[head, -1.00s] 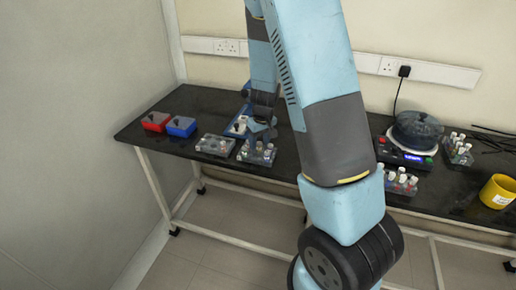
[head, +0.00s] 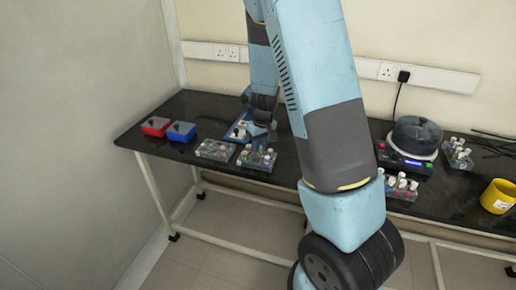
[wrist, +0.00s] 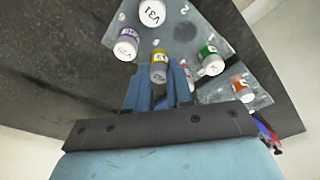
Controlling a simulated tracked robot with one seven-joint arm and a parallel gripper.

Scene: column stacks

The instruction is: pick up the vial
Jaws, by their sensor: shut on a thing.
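In the wrist view, a vial with a yellow band and white cap (wrist: 159,66) sits between the fingertips of my gripper (wrist: 158,88), which is shut on it. Around it are other capped vials: one marked V31 (wrist: 152,13), a purple-banded one (wrist: 127,44), a green-banded one (wrist: 209,62) and an orange-banded one (wrist: 243,90). In the head view my gripper (head: 262,132) is over the front rack (head: 257,161); the held vial is too small to make out there.
Left of the front rack is another vial rack (head: 214,150), with blue (head: 181,132) and red (head: 156,126) boxes farther left. A round dark-lidded device (head: 415,138), more vials and a yellow cup (head: 498,196) stand to the right. The bench's front edge is close.

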